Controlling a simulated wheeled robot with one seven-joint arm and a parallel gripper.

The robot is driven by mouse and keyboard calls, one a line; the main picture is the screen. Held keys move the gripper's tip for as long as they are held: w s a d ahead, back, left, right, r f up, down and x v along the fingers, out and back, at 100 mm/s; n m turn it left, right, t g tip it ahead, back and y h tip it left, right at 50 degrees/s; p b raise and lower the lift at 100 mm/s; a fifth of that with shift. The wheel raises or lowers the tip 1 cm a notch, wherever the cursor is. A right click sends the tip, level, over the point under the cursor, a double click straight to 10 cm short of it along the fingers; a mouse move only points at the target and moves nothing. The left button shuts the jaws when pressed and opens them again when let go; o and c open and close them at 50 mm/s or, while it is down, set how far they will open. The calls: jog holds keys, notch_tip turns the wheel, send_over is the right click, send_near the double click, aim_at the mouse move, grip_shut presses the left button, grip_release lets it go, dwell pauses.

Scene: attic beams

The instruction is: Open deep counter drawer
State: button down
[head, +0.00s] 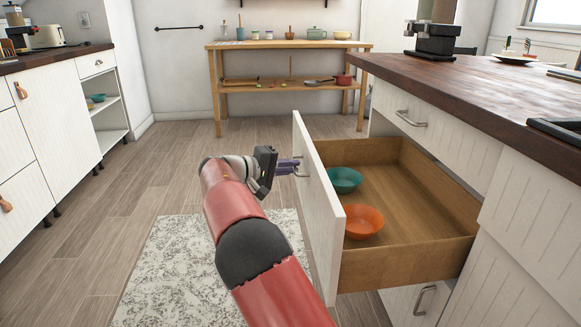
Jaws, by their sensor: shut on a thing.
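The deep counter drawer (411,270) is pulled well out from the wooden-topped counter on the right. Its white front (317,206) faces left and its wooden inside is in view. A green bowl (345,179) and an orange bowl (363,221) sit on the drawer floor near the front. My gripper (297,168) is at the outer side of the drawer front, shut on the metal handle (303,172). My arm and gripper hide part of the handle.
A closed drawer with a metal handle (411,118) is above the open one, and another handle (425,300) is below. White cabinets (27,147) stand at the left. A patterned rug (173,271) lies on the open floor between. A wooden shelf table (217,66) is at the back wall.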

jog(key=c, duration=1.5)
grip_release()
jog(key=shift+a, duration=0.1)
jog(key=v, duration=0.7)
jog(key=shift+s+a, duration=0.15)
jog(key=shift+a, duration=0.1)
jog(key=shift+a, duration=0.1)
